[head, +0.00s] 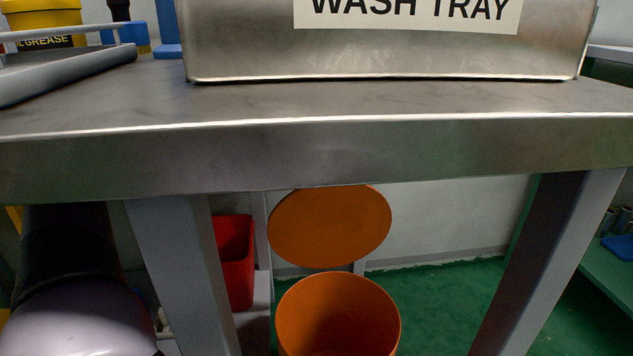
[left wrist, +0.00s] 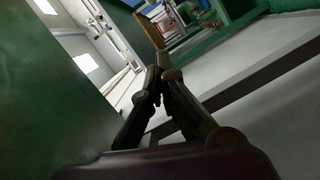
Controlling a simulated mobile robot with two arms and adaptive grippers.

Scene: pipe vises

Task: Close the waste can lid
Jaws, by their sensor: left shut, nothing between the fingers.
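The orange waste can (head: 338,320) stands on the floor under the workbench in the head view. Its open mouth faces up and its lower part is cut off by the frame. The round orange lid (head: 330,226) stands raised behind the mouth, tilted up, so the can is open. My left gripper (left wrist: 158,75) shows in the left wrist view with its fingertips together and nothing between them. In the head view my left arm comes in at the lower left, and its gripper is out of frame. My right gripper is in neither view.
The metal workbench (head: 320,145) spans the head view above the can, with legs on both sides of it. A wash tray (head: 400,55) sits on top. A red bin (head: 236,262) is left of the can. Green floor (head: 440,295) is open to its right.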

